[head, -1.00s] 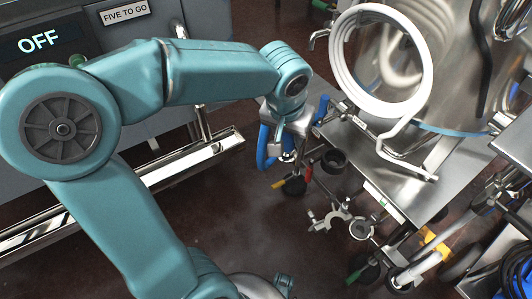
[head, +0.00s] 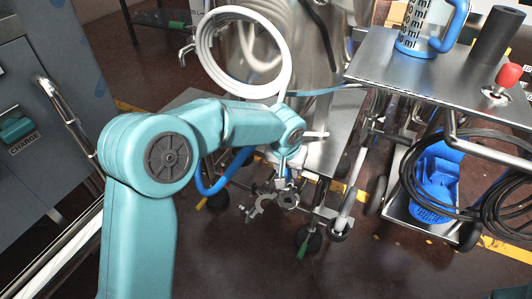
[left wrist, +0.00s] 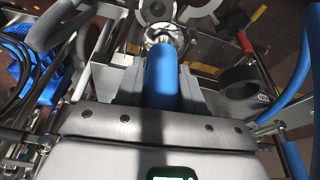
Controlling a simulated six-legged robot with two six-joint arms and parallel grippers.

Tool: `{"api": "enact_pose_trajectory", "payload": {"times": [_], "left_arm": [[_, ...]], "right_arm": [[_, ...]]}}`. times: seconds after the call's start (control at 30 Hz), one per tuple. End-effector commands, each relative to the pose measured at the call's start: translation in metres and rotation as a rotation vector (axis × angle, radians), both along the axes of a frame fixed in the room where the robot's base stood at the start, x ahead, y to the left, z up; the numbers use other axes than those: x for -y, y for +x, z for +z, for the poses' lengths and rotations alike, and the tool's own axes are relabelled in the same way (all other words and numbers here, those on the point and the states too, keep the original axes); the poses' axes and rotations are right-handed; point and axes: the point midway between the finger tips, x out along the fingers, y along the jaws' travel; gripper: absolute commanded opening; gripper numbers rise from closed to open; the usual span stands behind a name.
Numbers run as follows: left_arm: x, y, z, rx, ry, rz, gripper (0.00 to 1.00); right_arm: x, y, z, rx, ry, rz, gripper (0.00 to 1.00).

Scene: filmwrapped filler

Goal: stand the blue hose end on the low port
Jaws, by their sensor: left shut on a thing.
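My left gripper (left wrist: 160,85) is shut on the blue hose end (left wrist: 162,78), which lies between its two grey jaws in the left wrist view. A shiny round metal fitting (left wrist: 160,34) shows at the hose's far tip; I cannot tell whether it is the hose's own ferrule or the low port. In the head view the left gripper (head: 284,178) points down beside an open metal clamp (head: 256,207) and a small round fitting (head: 288,200), perhaps the low port. Contact there cannot be made out. The blue hose (head: 208,186) loops left behind my arm. My right gripper is out of view.
A steel vessel with a coiled white hose (head: 283,62) stands behind. At right, a steel cart (head: 375,70) carries a blue-handled jug (head: 415,30), a dark cylinder (head: 496,35) and a red-knobbed lever (head: 508,75). Black cable (head: 490,205) hangs there. Floor in front is clear.

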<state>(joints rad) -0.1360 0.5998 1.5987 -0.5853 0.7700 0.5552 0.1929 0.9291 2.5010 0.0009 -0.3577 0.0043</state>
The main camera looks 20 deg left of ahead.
Motion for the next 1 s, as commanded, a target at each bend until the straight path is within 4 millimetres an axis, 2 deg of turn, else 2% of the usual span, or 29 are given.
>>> {"api": "enact_pose_trajectory", "payload": {"times": [0.1,0.2,0.63,1.0], "left_arm": [[0.011,0.001,-0.007,0.003,0.0,-0.022,0.0],[0.014,0.001,-0.006,0.003,-0.001,-0.027,0.0],[0.014,0.0,-0.009,0.0,-0.002,-0.029,0.0],[0.013,0.0,-0.03,0.0,-0.002,-0.029,0.0]], "right_arm": [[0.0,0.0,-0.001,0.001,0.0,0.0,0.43],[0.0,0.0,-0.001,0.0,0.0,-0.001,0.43],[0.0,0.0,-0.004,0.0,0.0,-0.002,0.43],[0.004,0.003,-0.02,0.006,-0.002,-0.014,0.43]]}}
